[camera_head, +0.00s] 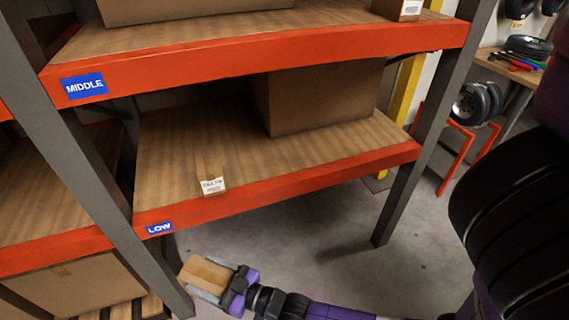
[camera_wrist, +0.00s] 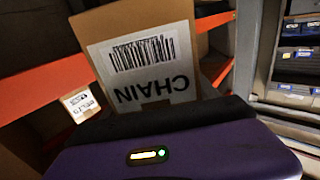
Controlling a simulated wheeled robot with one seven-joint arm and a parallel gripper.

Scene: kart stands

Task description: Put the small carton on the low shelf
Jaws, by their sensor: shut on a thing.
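My gripper (camera_head: 198,274) is shut on a small brown carton (camera_head: 208,276), with a finger on each of two opposite sides. In the head view it is in front of the low shelf (camera_head: 300,160), below its orange front beam in the picture and near the left upright. In the wrist view the held carton (camera_wrist: 105,25) shows a white label with a barcode and the word CHAIN, upside down. The low shelf carries a blue LOW sign (camera_head: 159,228). My gripper's purple body (camera_wrist: 220,150) hides the carton's lower part in the wrist view.
Another small carton with a white label (camera_head: 213,185) sits at the low shelf's front edge, left of middle. A large carton (camera_head: 320,100) stands further back to the right. Bare board lies between them. The middle shelf (camera_head: 260,55) is above; grey uprights (camera_head: 425,150) flank the bay.

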